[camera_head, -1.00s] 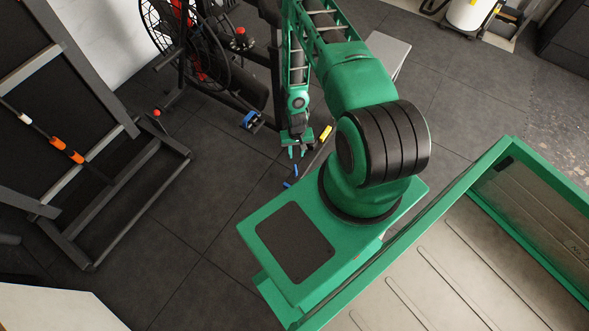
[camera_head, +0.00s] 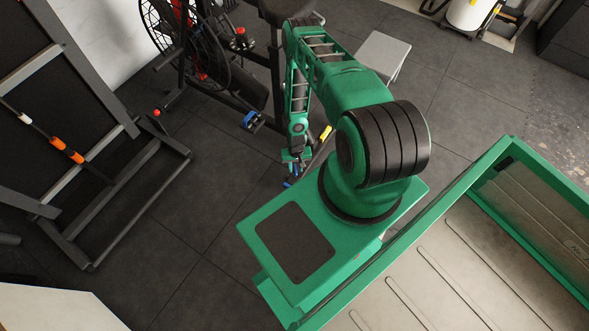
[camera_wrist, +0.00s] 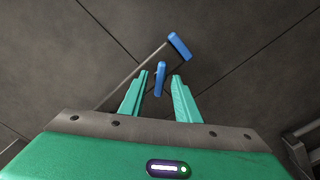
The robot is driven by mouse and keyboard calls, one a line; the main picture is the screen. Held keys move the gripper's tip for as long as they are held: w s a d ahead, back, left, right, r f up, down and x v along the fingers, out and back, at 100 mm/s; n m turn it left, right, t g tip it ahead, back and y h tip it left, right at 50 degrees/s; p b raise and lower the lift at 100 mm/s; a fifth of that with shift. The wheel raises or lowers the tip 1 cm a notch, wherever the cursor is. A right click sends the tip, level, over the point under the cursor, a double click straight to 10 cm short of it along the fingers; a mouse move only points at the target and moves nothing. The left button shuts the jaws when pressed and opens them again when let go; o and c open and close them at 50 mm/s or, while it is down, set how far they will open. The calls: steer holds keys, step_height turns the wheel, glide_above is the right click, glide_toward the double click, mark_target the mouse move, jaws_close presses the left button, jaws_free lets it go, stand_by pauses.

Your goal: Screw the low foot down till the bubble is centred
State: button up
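My gripper (camera_wrist: 160,74) points down at the floor, its two green fingers apart. In the wrist view a small blue piece (camera_wrist: 161,82) lies between the fingertips; I cannot tell whether they touch it. A second blue piece (camera_wrist: 179,46) caps a thin grey rod (camera_wrist: 134,74) just beyond. Which of these is the low foot is unclear. In the head view my gripper (camera_head: 291,160) is small, close above the blue piece (camera_head: 287,184) on the floor. A yellow piece (camera_head: 325,132) lies right of my forearm; it may be the level. No bubble can be made out.
A black exercise bike (camera_head: 240,85) with a fan wheel stands behind my arm. A dark metal frame (camera_head: 150,200) stands at left. A grey step (camera_head: 384,55) is behind my upper arm. Dark tiled floor (camera_head: 200,240) is open in front left.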

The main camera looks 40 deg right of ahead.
steer(key=shift+f, duration=0.2)
jaws_close()
steer(key=shift+a, duration=0.3)
steer(key=shift+d, duration=0.2)
steer(key=shift+d+m, duration=0.1)
steer(key=shift+m, duration=0.5)
steer(key=m, duration=0.4)
steer(key=shift+s, duration=0.1)
steer(key=shift+d+m, duration=0.15)
steer(key=shift+m, duration=1.15)
steer(key=shift+s, duration=0.15)
